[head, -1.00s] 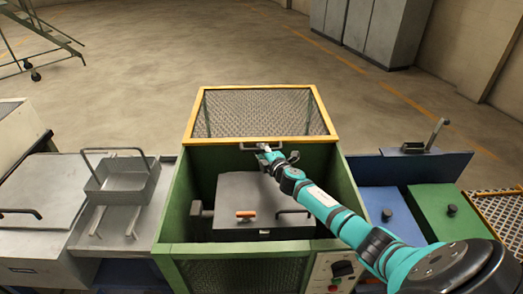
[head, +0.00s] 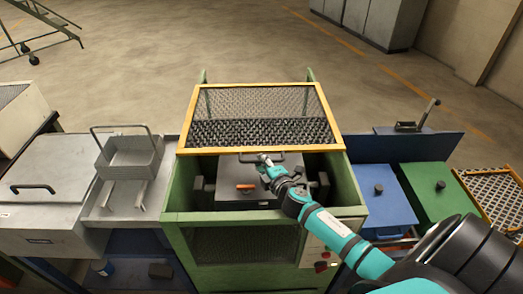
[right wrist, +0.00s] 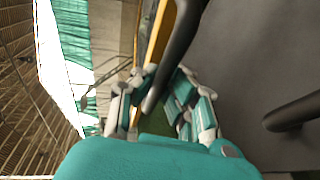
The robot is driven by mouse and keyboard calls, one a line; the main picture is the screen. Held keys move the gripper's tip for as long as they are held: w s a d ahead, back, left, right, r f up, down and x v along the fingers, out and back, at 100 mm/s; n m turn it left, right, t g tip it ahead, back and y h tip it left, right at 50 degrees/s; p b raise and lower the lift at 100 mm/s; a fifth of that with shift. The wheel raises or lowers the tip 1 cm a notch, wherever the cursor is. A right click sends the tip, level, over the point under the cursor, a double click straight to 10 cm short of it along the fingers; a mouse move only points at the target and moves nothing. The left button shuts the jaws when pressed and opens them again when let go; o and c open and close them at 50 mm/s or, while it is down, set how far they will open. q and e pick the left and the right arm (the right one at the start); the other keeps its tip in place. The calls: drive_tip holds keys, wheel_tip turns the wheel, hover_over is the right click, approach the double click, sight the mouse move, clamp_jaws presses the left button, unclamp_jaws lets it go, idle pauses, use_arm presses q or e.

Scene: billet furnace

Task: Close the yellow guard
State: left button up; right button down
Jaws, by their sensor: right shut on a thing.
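The yellow guard (head: 318,151) is a yellow frame filled with wire mesh, lying over the rear part of the green box (head: 352,190). The front part of the box is uncovered. My right gripper (head: 265,163) is shut on the guard's dark handle (head: 247,161) at the middle of its front edge. In the right wrist view the handle (right wrist: 172,60) passes between the fingers of my right gripper (right wrist: 155,92), with the yellow edge beside it. My left gripper is not in view.
Inside the box is a dark grey block (head: 228,190) with an orange grip (head: 246,187). Right are a blue lid (head: 385,210) and a green lid (head: 440,200).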

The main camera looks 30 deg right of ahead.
drive_tip(key=shift+s+a, duration=0.2)
drive_tip(key=shift+s, duration=0.1)
drive_tip(key=shift+s+a, duration=0.2)
drive_tip(key=shift+s, duration=0.1)
drive_tip(key=c, duration=1.3)
unclamp_jaws()
drive_tip(key=shift+c, duration=0.2)
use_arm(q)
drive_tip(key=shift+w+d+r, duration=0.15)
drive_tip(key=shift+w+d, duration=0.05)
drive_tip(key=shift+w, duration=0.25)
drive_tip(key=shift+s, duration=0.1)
use_arm(e)
drive_tip(key=shift+s, duration=0.1)
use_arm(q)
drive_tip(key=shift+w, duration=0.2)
use_arm(e)
drive_tip(key=v, duration=1.2)
drive_tip(key=shift+d, duration=0.1)
